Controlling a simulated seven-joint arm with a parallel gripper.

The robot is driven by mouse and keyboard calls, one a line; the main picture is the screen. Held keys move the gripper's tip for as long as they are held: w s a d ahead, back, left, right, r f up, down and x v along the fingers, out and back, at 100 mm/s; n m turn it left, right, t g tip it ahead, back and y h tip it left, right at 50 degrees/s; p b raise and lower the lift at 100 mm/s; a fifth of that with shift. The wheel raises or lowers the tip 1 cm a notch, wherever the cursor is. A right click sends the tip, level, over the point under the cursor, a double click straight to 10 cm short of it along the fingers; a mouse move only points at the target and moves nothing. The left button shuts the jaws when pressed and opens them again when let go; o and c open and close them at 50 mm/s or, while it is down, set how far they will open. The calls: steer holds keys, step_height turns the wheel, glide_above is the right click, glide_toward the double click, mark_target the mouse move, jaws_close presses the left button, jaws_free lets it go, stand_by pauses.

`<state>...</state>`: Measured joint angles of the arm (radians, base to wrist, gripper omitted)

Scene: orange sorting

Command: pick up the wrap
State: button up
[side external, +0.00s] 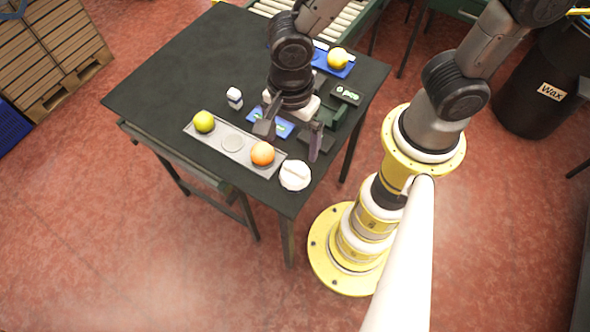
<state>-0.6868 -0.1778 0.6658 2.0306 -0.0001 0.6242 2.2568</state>
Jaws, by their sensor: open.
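A white, rounded thing with a raised fold across its top, which looks like the wrap (295,177), lies near the front corner of the dark table, just right of the grey tray's end. My gripper (290,142) points down over the table, behind the wrap and a little to its left in the picture. Its two fingers are spread apart, with nothing visible between them. The wrap appears clear of the fingers. My gripper partly hides a blue card (283,129) with green marks. I cannot tell the exact height of the fingertips.
A grey tray (215,139) holds a yellow-green fruit (204,121) and an orange (263,153), close to the wrap. A small white container (234,97) stands behind. A yellow fruit (338,58) sits on a blue tray (322,66). The table's left side is clear.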

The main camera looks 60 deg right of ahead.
mark_target(295, 168)
step_height(295, 168, down, 8)
steer(key=shift+r, duration=0.2)
steer(key=shift+s+d+f, duration=0.1)
steer(key=shift+d+f, duration=0.1)
steer(key=shift+f, duration=1.15)
steer(key=shift+d+f, duration=0.15)
steer(key=shift+f, duration=1.15)
steer(key=shift+c, duration=0.2)
steer(key=c, duration=1)
